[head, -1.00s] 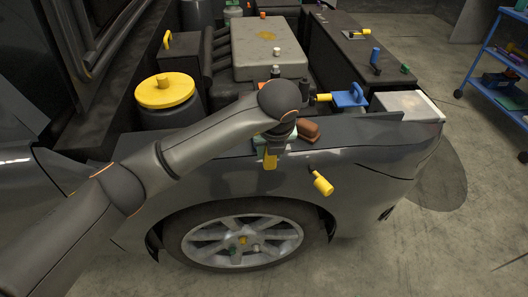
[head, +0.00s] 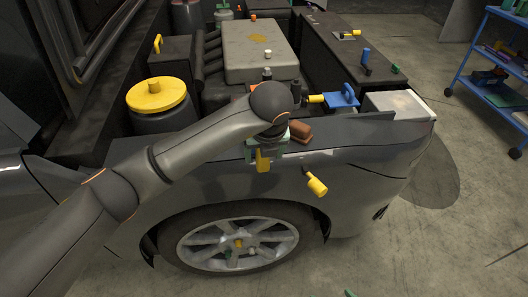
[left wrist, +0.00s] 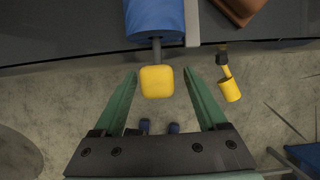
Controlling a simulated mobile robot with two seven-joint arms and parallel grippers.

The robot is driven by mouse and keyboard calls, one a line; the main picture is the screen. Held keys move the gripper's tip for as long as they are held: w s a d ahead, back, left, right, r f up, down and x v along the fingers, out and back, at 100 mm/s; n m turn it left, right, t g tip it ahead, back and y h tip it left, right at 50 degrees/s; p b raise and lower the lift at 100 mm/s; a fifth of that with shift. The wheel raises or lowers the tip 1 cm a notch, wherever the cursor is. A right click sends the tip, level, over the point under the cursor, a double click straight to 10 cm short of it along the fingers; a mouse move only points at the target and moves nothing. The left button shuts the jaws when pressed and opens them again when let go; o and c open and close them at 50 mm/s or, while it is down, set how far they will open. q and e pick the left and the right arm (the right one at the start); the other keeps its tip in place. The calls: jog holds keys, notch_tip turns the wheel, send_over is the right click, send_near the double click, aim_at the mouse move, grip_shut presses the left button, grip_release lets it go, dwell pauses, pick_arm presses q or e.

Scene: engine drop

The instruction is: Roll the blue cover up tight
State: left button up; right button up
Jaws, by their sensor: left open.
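A blue piece (left wrist: 155,18), which looks like the blue cover, shows at the top edge of the left wrist view, lying on the dark fender. Only its near end shows, and I cannot tell how tightly it is rolled. A short dark rod joins it to a yellow knob (left wrist: 157,82). My left gripper (left wrist: 160,73) is open, with one green finger on either side of the knob and visible gaps. In the head view my left gripper (head: 266,146) is over the fender edge, above the yellow knob (head: 263,160), and my arm hides the blue piece. My right gripper is not in view.
A brown block (head: 300,132) lies right of the gripper. A yellow-ended handle (head: 316,187) juts from the fender. Another blue piece (head: 343,96) with a yellow end and a pale box (head: 398,104) are farther right. The engine bay behind is crowded; the floor (head: 380,250) in front is mostly clear.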

pick_arm(q)
jog(key=v, duration=1.3)
jog(key=s+d+f+m+g+h+p, duration=0.4)
jog(key=s+d+g+h, duration=0.4)
jog(key=s+d, duration=0.45)
jog(key=s+d+r+n+g+h, duration=0.1)
jog(key=s+d+r+n+h, duration=0.15)
jog(key=r+h, duration=0.6)
jog(key=w+a+n+t+h+p, duration=0.2)
jog(key=w+a+n+t+h, duration=0.45)
jog(key=n+t, duration=0.55)
jog(key=w+a+f+n+t+y+p, duration=0.2)
jog(key=w+a+f+n+t+y, duration=0.3)
jog(key=a+f+n+t+y, duration=0.8)
jog(key=s+a+f+n+g+y+p, duration=0.1)
jog(key=s+a+f+n+g+y, duration=0.2)
jog(key=s+f, duration=0.5)
jog(key=s+a+f+n+g+y, duration=0.3)
jog(key=s+a+f+g, duration=0.3)
jog(key=f, duration=0.6)
jog(key=shift+s+a+f+n+g+y+p, duration=0.35)
jog(key=shift+s+n+g, duration=0.5)
jog(key=shift+s+g, duration=0.3)
